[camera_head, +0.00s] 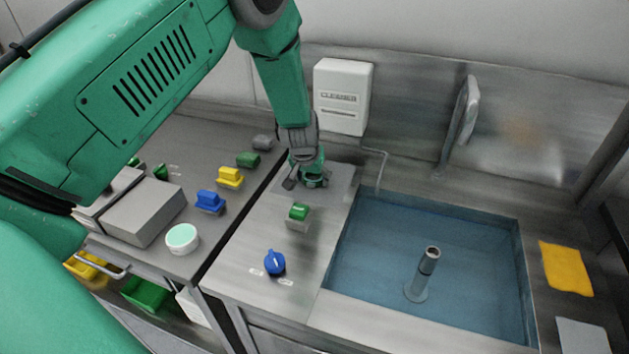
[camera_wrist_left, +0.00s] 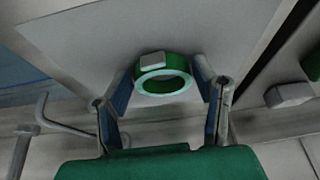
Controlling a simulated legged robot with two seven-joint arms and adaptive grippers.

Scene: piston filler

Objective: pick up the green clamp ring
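The green clamp ring (camera_head: 315,182) lies on the steel counter at the back, left of the water basin, partly hidden by my left gripper (camera_head: 305,181). In the left wrist view, the ring (camera_wrist_left: 176,64) shows as a round green band with a pale rim and a grey block on its edge. My left gripper (camera_wrist_left: 163,78) is open, with one finger on each side of the ring. Small gaps seem to show between fingers and ring; I cannot tell whether either finger touches it. My right gripper is not in view.
A green-topped block (camera_head: 299,212) and a blue knob (camera_head: 274,263) sit on the counter in front of the ring. The basin (camera_head: 380,285) with an upright tube (camera_head: 429,262) is to the right. A white cleaner box (camera_head: 342,97) hangs on the wall behind.

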